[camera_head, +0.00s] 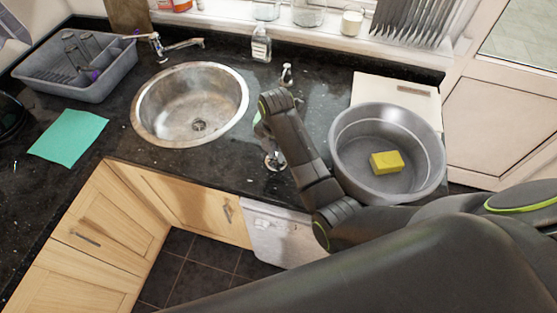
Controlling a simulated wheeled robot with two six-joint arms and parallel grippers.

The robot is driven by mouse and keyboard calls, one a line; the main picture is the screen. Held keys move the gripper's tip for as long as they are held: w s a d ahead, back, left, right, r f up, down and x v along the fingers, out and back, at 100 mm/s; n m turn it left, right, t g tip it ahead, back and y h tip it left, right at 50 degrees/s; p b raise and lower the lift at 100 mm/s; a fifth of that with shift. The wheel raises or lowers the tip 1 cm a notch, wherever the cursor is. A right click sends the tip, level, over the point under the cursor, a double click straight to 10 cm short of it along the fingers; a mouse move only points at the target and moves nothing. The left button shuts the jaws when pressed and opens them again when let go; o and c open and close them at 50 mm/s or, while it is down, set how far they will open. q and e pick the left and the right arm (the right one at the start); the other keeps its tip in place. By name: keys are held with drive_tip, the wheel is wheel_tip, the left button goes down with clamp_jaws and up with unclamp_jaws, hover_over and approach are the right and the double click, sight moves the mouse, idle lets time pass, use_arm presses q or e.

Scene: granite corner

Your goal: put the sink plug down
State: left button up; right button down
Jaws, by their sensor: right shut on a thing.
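My right arm reaches in from the right and bends down over the dark counter, between the round sink and the grey basin. My right gripper (271,148) points down near the counter's front edge, partly hidden by its own wrist. It is shut on the small, shiny sink plug (275,162), of which only a little shows. I cannot tell whether the plug touches the counter. My left gripper is not in view.
The round metal sink (143,112) is left of the gripper. A grey basin (432,150) holding a yellow sponge (386,162) stands at the right. A green cloth (68,137) and grey dish rack (92,91) are at the left. A soap bottle (261,46) stands behind.

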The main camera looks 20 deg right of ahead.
drive_tip(key=shift+s+f, duration=0.1)
drive_tip(key=shift+f, duration=0.25)
wheel_tip(320, 180, down, 3)
drive_tip(key=shift+s+d+r+p, duration=0.1)
drive_tip(key=shift+p, duration=0.3)
drive_tip(key=shift+f, duration=0.3)
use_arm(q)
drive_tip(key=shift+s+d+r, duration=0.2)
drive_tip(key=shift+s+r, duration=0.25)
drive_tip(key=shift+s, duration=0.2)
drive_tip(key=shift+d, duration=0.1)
use_arm(e)
drive_tip(key=shift+f, duration=0.1)
drive_tip(key=c, duration=1.3)
unclamp_jaws()
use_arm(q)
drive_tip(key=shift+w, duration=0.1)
